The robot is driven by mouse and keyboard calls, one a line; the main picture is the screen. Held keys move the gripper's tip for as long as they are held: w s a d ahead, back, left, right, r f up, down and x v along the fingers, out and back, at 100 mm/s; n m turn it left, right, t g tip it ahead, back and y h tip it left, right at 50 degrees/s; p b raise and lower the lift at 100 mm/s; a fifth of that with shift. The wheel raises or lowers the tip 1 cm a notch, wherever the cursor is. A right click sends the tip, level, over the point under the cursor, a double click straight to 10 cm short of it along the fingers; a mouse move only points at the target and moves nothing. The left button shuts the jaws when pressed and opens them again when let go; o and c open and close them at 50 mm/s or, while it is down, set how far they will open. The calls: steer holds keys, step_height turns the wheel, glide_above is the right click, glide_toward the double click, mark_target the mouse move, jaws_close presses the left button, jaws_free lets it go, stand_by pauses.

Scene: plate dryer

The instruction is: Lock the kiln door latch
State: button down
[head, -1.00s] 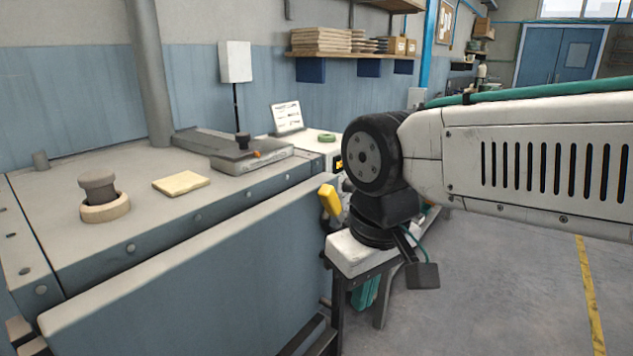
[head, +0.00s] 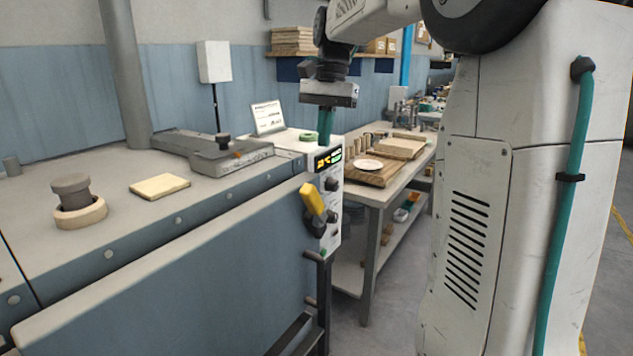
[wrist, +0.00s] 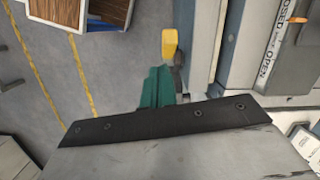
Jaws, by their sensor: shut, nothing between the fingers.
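The kiln door (head: 190,275) is the long blue-grey front panel with a pale top edge. The yellow latch handle (head: 313,200) stands at its right end, tilted, beside the control box's dark knobs. It also shows in the wrist view as a yellow grip (wrist: 169,42) on a dark stem. My gripper (head: 325,140) points down with green fingers shut and empty. In the head view it appears above and behind the handle, over the control box. In the wrist view the green fingertips (wrist: 157,82) show just below the handle, apparently apart from it. The latch's catch is not clearly visible.
The control box (head: 328,160) has a lit display. A workbench (head: 375,195) with boards and a plate stands behind it. The kiln top holds a damper slide (head: 232,158), marked CLOSED and OPEN in the wrist view, a yellow pad (head: 160,187) and a knobbed plug (head: 72,195).

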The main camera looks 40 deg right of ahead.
steer(key=w+d+m, duration=0.2)
steer(key=w+d, duration=0.2)
steer(key=d, duration=0.2)
steer(key=shift+d+y, duration=0.15)
steer(key=shift+y, duration=0.15)
steer(key=shift+w+f, duration=0.1)
steer(key=shift+f, duration=0.05)
glide_toward(311, 206)
steer(key=w+d+f, duration=0.3)
steer(key=d, duration=0.2)
steer(key=shift+s+a+f, duration=0.3)
steer(key=shift+a+f, duration=0.25)
steer(key=shift+a, duration=0.05)
steer(key=shift+s+a+f, duration=0.35)
steer(key=shift+a+f, duration=0.15)
steer(key=shift+a, duration=0.1)
steer(key=shift+s+a+f, duration=0.1)
steer(key=shift+a+f, duration=0.05)
steer(key=shift+a, duration=0.15)
steer(key=shift+s, duration=0.1)
